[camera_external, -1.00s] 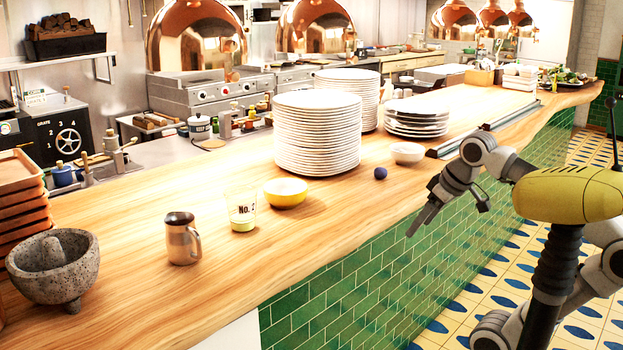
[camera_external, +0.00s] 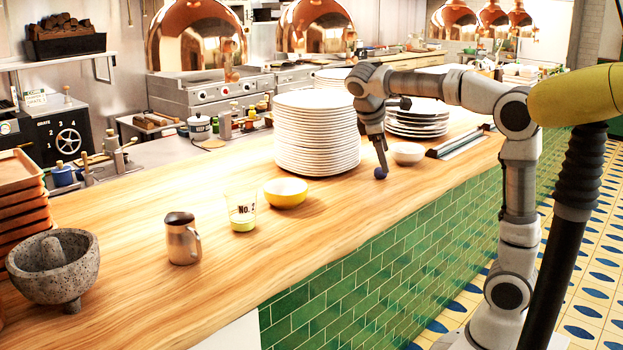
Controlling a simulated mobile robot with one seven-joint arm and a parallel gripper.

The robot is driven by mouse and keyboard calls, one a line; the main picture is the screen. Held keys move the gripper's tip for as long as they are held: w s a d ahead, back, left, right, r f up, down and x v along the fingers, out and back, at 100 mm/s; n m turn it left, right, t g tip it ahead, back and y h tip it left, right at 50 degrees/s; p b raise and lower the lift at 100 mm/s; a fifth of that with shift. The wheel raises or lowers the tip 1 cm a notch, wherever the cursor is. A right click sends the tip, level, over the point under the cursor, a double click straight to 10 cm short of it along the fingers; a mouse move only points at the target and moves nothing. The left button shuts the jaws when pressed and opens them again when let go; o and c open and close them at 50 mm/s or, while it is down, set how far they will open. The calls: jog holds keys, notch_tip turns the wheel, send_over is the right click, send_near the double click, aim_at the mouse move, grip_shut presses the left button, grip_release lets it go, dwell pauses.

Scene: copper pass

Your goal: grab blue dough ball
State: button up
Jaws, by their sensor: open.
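The blue dough ball (camera_external: 380,173) is a small dark blue ball on the wooden counter (camera_external: 330,207), in front of the tall plate stack and left of a small white bowl. My gripper (camera_external: 381,165) points down right above the ball, with its fingertips at the ball's top. The fingers overlap from this side, so the gap between them is hard to see. The gripper is open, and I cannot tell whether the fingers touch the ball.
A tall stack of white plates (camera_external: 316,135) stands close behind and left of my gripper. The small white bowl (camera_external: 407,154) is close on the right. A yellow bowl (camera_external: 286,193), a glass (camera_external: 241,213) and a metal mug (camera_external: 181,240) stand farther left. The counter's front strip is clear.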

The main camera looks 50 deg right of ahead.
aim_at(377, 171)
jog(key=w+n+h+p, duration=0.8)
jog(key=w+n+p, duration=0.35)
jog(key=p, duration=0.25)
jog(key=shift+g, duration=0.3)
jog(key=f, duration=0.5)
jog(key=shift+w+d+f+b, duration=0.15)
jog(key=shift+d+f+b, duration=0.05)
jog(key=shift+f+b, duration=0.2)
jog(key=shift+m, duration=0.25)
jog(key=x, duration=1.1)
jog(key=shift+d+f, duration=0.2)
jog(key=shift+f, duration=0.05)
jog(key=shift+f+x, duration=0.1)
jog(key=shift+x, duration=1.3)
jog(key=shift+f+x, duration=0.15)
jog(key=shift+x, duration=1.25)
jog(key=shift+a, duration=0.15)
grip_shut()
